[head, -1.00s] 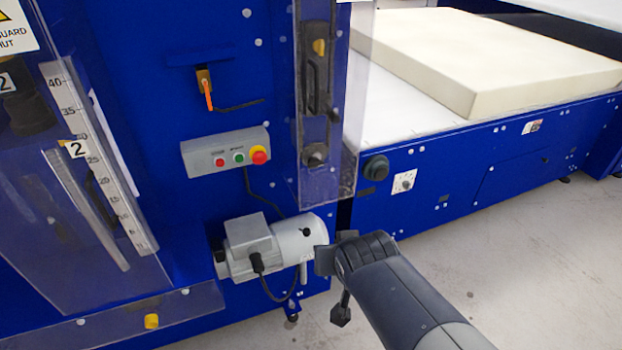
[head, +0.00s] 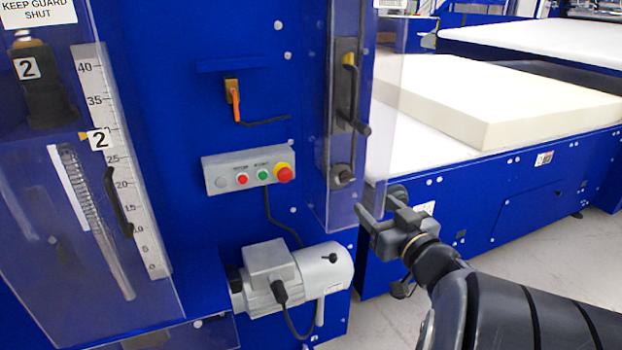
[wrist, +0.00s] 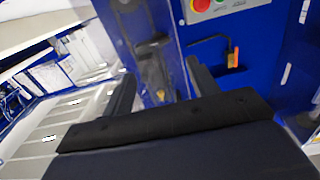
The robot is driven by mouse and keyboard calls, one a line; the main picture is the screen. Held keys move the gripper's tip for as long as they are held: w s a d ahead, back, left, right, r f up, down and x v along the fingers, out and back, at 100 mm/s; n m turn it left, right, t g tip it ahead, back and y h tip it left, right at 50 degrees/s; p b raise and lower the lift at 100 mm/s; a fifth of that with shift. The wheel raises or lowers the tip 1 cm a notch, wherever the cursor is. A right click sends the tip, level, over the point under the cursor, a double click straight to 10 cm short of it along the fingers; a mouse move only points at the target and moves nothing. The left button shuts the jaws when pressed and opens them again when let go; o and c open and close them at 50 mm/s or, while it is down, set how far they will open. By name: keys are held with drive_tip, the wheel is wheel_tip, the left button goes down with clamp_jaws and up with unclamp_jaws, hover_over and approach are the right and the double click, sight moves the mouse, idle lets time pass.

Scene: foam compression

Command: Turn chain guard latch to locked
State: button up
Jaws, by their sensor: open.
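A tall clear guard (head: 318,190) stands on the blue machine front. Behind it is a dark upright plate with a yellow piece (head: 349,60) at its top, a black lever (head: 358,124) sticking out lower down and a round knob (head: 342,175) at the bottom. I cannot tell for sure which part is the latch. My gripper (head: 379,203) is open and empty, just right of and below the guard's lower end, apart from the lever. In the wrist view the fingers frame the guard area, with a blurred yellowish part (wrist: 156,80) between them.
An orange-handled lever (head: 235,102) and a grey button box (head: 248,168) with a red stop button are left of the guard. A grey motor (head: 295,275) juts out below. A foam block (head: 500,105) lies on the white conveyor at right. Floor shows at lower right.

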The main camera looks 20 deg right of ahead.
sight(349, 179)
drive_tip(key=w, duration=1)
drive_tip(key=shift+w+a+b, duration=0.2)
drive_tip(key=shift+w+b, duration=0.15)
drive_tip(key=shift+b, duration=0.05)
drive_tip(key=c, duration=1)
